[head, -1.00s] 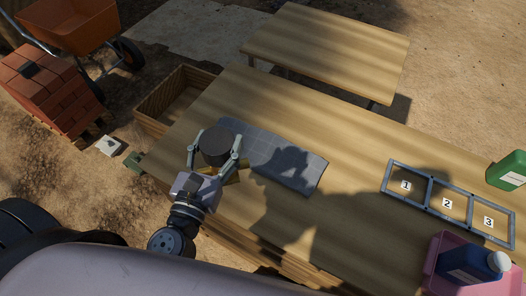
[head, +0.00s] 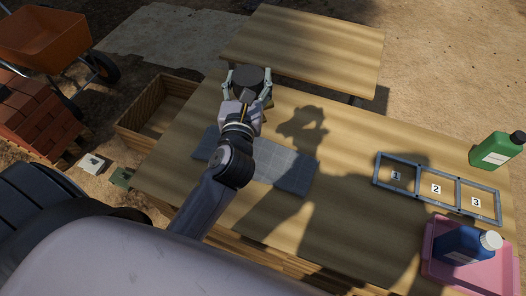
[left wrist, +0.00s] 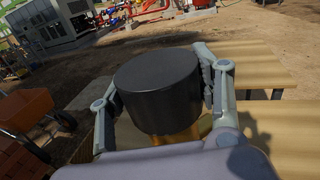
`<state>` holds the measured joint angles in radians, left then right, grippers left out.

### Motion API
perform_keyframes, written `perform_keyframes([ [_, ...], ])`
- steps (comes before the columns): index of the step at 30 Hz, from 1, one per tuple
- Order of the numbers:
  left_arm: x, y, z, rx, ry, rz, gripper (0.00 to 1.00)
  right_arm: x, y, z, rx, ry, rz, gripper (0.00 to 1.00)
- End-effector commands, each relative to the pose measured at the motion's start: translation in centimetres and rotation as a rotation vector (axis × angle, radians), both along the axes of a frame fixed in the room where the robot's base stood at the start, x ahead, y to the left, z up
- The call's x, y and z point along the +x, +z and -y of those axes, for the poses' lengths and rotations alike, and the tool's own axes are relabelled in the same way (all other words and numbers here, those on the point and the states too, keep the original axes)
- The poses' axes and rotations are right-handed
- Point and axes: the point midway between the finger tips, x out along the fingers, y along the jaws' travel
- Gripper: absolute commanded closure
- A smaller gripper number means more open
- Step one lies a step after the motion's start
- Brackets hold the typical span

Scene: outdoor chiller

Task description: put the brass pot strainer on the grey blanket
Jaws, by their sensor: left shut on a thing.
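My left gripper (head: 248,82) is shut on the brass pot strainer (head: 249,76), which shows as a dark cylinder with a bit of brass below it. In the left wrist view the dark cylinder (left wrist: 158,88) sits upright between the two fingers, with brass under it. The grey blanket (head: 287,168) lies flat on the near wooden table, partly covered by my left arm. The gripper appears raised, at the table's far left part past the blanket, its shadow on the wood to the right. My right gripper is not in view.
On the near table (head: 345,140) stand a grey frame (head: 417,168) numbered 1 to 3, a green bottle (head: 497,149) and a pink tray (head: 436,262) with a blue bottle (head: 462,246). A second table (head: 310,50) stands behind. A wooden crate (head: 150,118) is at left.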

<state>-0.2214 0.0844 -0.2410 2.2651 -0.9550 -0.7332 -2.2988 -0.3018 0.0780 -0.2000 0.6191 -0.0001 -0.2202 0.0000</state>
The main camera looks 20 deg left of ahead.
Motion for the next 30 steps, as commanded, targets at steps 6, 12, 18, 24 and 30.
perform_keyframes([
  [6,0.3,-2.9,-0.1,0.002,0.006,-0.002,1.00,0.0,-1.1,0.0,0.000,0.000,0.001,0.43],
  [12,0.3,-8.2,-0.1,0.001,0.006,0.000,1.00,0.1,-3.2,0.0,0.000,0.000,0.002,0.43],
  [18,0.3,-13.0,0.0,0.002,0.005,0.002,1.00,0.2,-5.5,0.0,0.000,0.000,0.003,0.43],
  [24,0.3,-15.3,0.0,0.001,0.004,0.004,1.00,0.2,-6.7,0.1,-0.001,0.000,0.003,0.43],
  [30,0.3,-17.2,0.0,0.002,0.004,0.003,1.00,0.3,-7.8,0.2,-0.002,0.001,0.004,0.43],
])
